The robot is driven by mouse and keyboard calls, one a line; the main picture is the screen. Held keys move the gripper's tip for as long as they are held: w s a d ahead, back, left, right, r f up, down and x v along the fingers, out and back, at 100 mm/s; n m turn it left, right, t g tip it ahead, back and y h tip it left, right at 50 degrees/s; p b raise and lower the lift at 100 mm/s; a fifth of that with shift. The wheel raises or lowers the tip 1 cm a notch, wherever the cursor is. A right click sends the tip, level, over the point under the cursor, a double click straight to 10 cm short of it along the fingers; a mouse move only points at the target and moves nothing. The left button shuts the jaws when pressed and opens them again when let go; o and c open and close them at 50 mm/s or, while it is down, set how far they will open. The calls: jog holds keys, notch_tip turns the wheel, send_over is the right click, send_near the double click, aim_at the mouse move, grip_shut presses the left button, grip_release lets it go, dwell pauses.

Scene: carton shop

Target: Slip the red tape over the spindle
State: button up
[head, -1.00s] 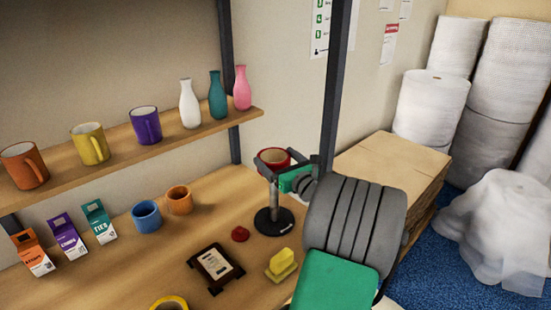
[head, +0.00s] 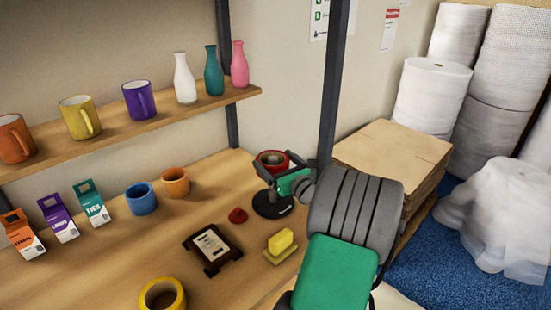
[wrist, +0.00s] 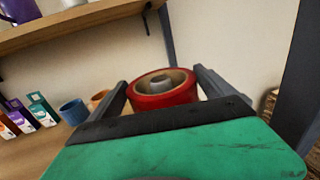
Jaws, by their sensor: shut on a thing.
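The red tape (head: 264,168) is held level between the fingers of my gripper (head: 280,166), near the right end of the bench. In the wrist view the tape (wrist: 165,98) sits between both fingers, and the grey top of the spindle (wrist: 157,82) shows inside its hole. The tape is around the upper part of the spindle. The spindle's round black base (head: 271,206) stands on the bench below the tape. My gripper and the tape hide most of its post.
A dark shelf post (head: 333,90) stands close on the right.

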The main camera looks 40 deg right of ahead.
jog(key=b, duration=0.6)
send_over(275, 203)
jog(key=shift+d+f, duration=0.15)
jog(key=shift+f, duration=5.55)
jog(key=o, duration=1.2)
notch_tip(275, 203, up, 10)
jog(key=p, duration=1)
jog(key=shift+p, duration=0.35)
